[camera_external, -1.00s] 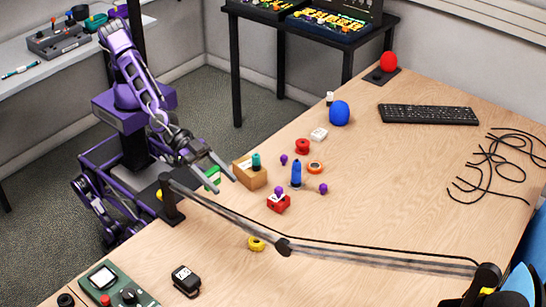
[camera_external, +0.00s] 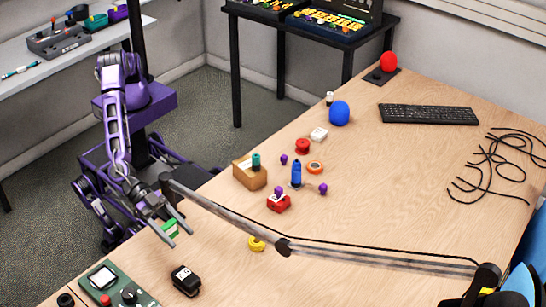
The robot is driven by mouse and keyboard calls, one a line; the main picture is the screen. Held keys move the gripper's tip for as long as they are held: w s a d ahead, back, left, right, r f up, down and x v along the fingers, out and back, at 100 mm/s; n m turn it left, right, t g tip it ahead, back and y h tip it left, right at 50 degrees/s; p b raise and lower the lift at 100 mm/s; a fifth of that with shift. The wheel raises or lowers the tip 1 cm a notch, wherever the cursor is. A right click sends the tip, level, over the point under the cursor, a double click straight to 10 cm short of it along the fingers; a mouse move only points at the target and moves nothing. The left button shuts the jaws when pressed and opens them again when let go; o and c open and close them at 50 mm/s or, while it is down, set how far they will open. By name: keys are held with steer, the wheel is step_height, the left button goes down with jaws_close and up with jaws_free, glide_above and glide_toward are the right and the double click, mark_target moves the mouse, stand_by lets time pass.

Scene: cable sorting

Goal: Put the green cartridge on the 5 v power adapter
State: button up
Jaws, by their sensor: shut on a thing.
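The green cartridge (camera_external: 170,228) has a pale, whitish side and is held between the fingers of my gripper (camera_external: 180,238). My gripper is shut on it, above the near left part of the table, with the fingers pointing down and to the right. The black power adapter (camera_external: 186,281), with a white label on top, sits on the table below and slightly right of my gripper, apart from the cartridge. The label's text is too small to read with certainty.
A green device with a screen and knobs (camera_external: 118,288) stands left of the adapter. A dark bar (camera_external: 225,212) with a cable crosses the table to the right. A yellow piece (camera_external: 256,243) and a brown box (camera_external: 249,175) lie farther off. Table around the adapter is clear.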

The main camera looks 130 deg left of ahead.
mark_target(185, 275)
step_height(185, 275, down, 13)
steer(key=shift+f+b, duration=0.2)
steer(key=shift+b, duration=0.85)
steer(key=shift+f, duration=0.2)
steer(key=o, duration=1.3)
steer(key=shift+r, duration=0.3)
steer(key=p+v, duration=0.1)
steer(key=v, duration=1.1)
steer(key=shift+f, duration=0.1)
steer(key=shift+a, duration=0.1)
